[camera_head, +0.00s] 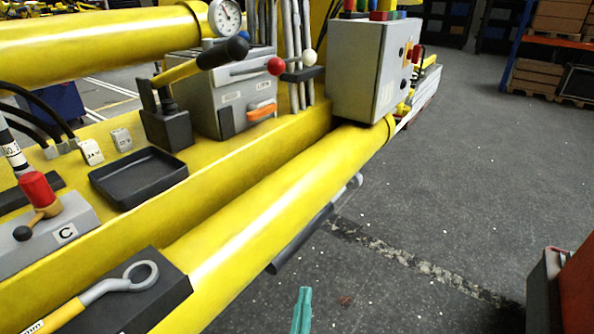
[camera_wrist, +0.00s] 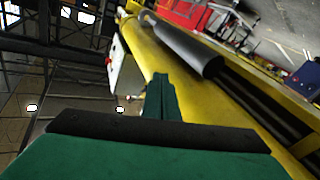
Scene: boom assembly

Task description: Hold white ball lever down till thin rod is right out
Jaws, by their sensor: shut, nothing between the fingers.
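My gripper (camera_head: 304,292) shows as a teal tip at the bottom edge, well below and apart from the levers. In the wrist view my gripper (camera_wrist: 160,80) is shut and empty. A dark grey cylinder (camera_head: 300,240) lies along the yellow boom; it also shows in the wrist view (camera_wrist: 185,47). A short light piece, possibly the thin rod (camera_head: 354,182), shows at its far end; how far out it is, I cannot tell.
A yellow boom tube (camera_head: 290,205) lies between my gripper and the valve box. A grey control cabinet (camera_head: 368,70) stands right of the levers. A black tray (camera_head: 138,178) and a ring spanner (camera_head: 105,289) are at left.

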